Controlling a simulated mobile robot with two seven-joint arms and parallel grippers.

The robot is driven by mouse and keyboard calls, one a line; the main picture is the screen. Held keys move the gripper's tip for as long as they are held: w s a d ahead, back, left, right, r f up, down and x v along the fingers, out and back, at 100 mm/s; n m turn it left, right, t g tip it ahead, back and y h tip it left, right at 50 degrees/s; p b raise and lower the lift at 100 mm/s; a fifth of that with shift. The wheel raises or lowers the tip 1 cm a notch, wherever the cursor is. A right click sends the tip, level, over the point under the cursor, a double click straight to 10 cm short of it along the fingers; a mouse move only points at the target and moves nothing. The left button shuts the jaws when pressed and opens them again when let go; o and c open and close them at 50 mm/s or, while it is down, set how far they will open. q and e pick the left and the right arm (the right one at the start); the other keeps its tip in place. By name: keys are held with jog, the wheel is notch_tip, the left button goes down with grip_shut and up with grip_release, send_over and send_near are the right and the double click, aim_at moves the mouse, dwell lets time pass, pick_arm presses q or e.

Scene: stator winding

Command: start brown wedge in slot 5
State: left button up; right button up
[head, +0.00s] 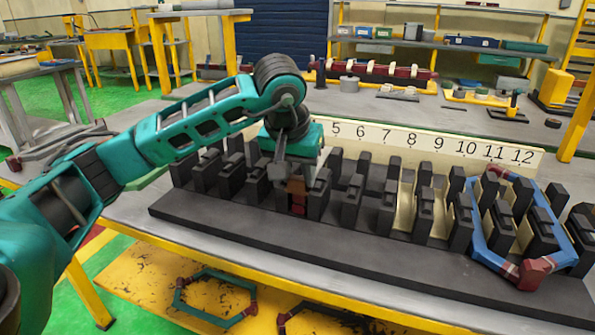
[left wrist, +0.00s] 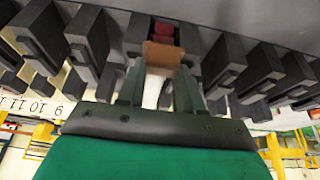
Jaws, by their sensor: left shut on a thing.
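My left gripper (head: 297,178) points down over the front row of the dark slotted stator block (head: 230,226). It is shut on a brown wedge (head: 296,187), which stands upright between two black teeth. The wedge also shows between the fingers in the left wrist view (left wrist: 161,54). A dark red piece (head: 298,208) sits just below the wedge in the same gap. The number strip (head: 440,148) behind shows 5 to 12; my arm hides the lower numbers. I cannot tell how deep the wedge sits. My right gripper is not in view.
A blue and red hexagonal coil (head: 477,240) lies around teeth at the block's right end. Cream liners (head: 405,208) stand in some slots to the right. Black teeth crowd both sides of my gripper.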

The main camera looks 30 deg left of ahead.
pick_arm(q)
jog(key=shift+w, duration=0.35)
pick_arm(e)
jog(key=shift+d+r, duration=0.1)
pick_arm(q)
jog(key=shift+w+a, duration=0.15)
jog(key=shift+w, duration=0.05)
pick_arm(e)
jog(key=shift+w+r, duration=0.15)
pick_arm(q)
jog(key=o, duration=1.1)
jog(key=p+v, duration=0.2)
jog(key=v, duration=1)
jog(key=shift+s+r, duration=0.1)
jog(key=shift+r, duration=0.3)
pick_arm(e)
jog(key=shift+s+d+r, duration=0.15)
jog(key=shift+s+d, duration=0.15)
